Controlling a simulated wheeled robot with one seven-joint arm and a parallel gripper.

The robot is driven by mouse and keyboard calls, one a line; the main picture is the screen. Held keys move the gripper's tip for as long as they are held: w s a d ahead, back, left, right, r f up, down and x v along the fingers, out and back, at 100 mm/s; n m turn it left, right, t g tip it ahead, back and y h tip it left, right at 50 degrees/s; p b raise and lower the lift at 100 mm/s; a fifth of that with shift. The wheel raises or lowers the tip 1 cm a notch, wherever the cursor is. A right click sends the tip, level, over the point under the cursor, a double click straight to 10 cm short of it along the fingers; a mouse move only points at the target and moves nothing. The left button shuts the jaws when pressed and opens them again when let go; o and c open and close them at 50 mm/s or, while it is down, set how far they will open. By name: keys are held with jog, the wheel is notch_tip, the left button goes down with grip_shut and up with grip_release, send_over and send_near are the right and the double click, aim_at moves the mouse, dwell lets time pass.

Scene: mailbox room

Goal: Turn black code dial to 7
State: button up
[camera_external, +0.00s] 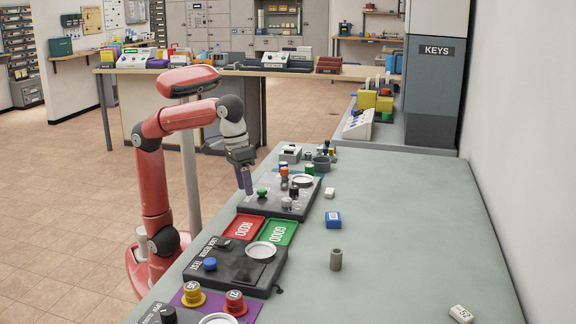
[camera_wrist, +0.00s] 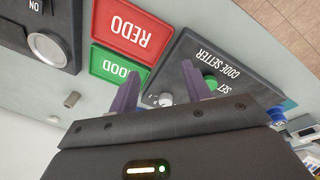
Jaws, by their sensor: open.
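The dark code setter panel (camera_external: 270,207) lies on the bench, with a green SET button (camera_external: 262,192), a small black dial (camera_external: 294,191) and a pale grey knob (camera_external: 286,203) on it. In the wrist view, the panel (camera_wrist: 190,50) shows its CODE SETTER label; the green button (camera_wrist: 210,83) is partly hidden. A pale knob (camera_wrist: 165,99) shows between the fingers. The black dial cannot be made out there, and its number is too small to read.
A red REDO tray (camera_external: 243,227) and green GOOD tray (camera_external: 278,232) lie in front of the panel. A tester box (camera_external: 225,262) stands nearer. The bench's right side is mostly clear.

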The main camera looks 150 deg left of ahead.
jog(key=a+r+n+g, duration=0.1)
jog(key=a+r+n, duration=0.1)
jog(key=a+n, duration=0.6)
jog(key=n+h+p, duration=0.1)
jog(key=n, duration=0.1)
send_over(294, 187)
jog(key=shift+w+d+r+g, duration=0.1)
jog(key=shift+d+r+g, duration=0.1)
jog(key=shift+r+g, duration=0.15)
jog(key=shift+a+f, duration=0.15)
jog(key=shift+a, duration=0.15)
notch_tip(294, 187, down, 8)
jog(key=shift+r+b, duration=0.2)
jog(key=shift+b, duration=0.9)
jog(key=c, duration=1)
